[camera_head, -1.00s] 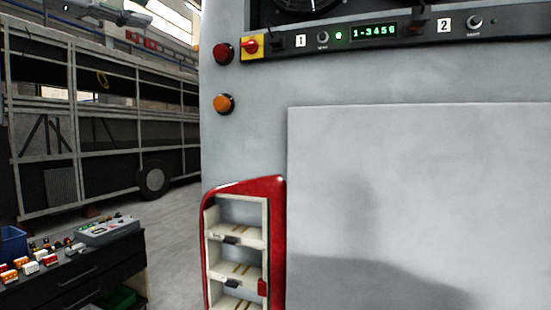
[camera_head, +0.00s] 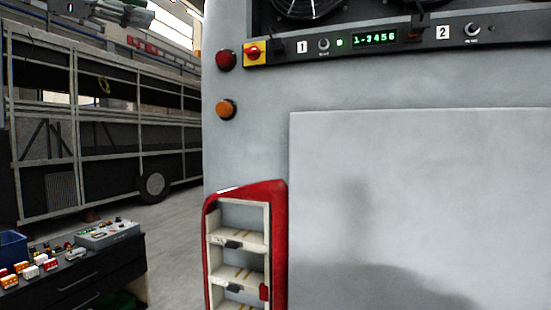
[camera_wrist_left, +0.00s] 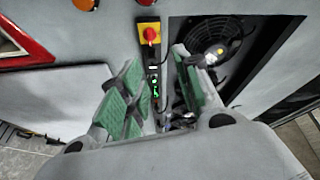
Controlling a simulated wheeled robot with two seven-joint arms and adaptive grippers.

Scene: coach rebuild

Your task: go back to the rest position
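My left gripper (camera_wrist_left: 155,85) is open in the left wrist view, its green-padded fingers apart with nothing held between them. Beyond it are the coach's yellow-and-red switch (camera_wrist_left: 150,34) and a lit fan (camera_wrist_left: 215,40). My right gripper is in neither view.
The grey coach rear (camera_head: 420,200) fills the right, with a control strip (camera_head: 376,38) and an open red-rimmed light housing (camera_head: 277,245). A dark workbench (camera_head: 75,285) stands low left, with a blue bin (camera_head: 12,243). Grey floor (camera_head: 178,225) lies between.

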